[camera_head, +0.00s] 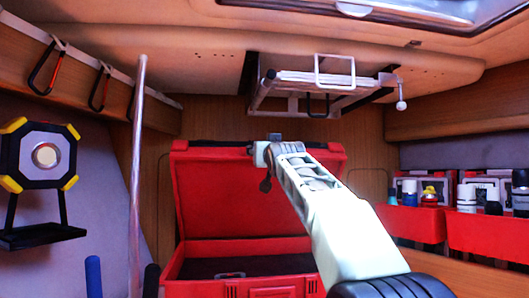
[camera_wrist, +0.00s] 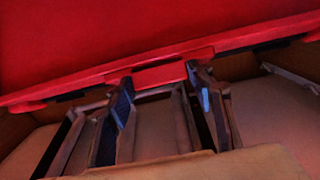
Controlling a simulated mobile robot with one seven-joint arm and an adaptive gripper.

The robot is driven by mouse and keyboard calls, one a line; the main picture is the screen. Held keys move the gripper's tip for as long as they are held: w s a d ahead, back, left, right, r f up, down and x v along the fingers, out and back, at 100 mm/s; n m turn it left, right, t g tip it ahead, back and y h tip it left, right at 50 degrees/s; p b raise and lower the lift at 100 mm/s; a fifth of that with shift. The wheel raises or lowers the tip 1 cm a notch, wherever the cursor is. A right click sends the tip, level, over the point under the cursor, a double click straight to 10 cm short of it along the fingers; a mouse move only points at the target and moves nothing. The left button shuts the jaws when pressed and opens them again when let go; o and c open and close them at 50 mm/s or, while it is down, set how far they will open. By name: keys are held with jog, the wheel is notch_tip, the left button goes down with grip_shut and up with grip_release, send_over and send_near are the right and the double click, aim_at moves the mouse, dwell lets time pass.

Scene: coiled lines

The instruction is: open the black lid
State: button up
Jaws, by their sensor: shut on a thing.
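A red case (camera_head: 205,291) stands open at the bottom centre of the head view, and its interior looks dark. Its lid (camera_head: 225,205) is raised roughly upright at the back. The lid looks red, with a black strip along its top edge; I see no wholly black lid. My gripper (camera_head: 264,165) is at the lid's top edge, its fingers partly hidden by my arm. In the wrist view the lid (camera_wrist: 130,35) fills the top. My gripper's two fingers (camera_wrist: 160,80) are shut on the red tab (camera_wrist: 160,74) at the lid's edge.
A folding rack (camera_head: 315,80) hangs above the lid. A metal pole (camera_head: 138,180) stands left of the case, with a black and yellow lamp (camera_head: 45,158) beyond it. Red bins (camera_head: 415,223) with bottles sit at the right. Carabiners (camera_head: 45,68) hang at upper left.

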jog(key=shift+s+r, duration=0.2)
jog(key=shift+r, duration=0.25)
jog(key=o, duration=1.7)
jog(key=shift+s+d, duration=0.1)
jog(key=shift+s, duration=0.15)
jog(key=v, duration=0.7)
jog(key=shift+f, duration=0.25)
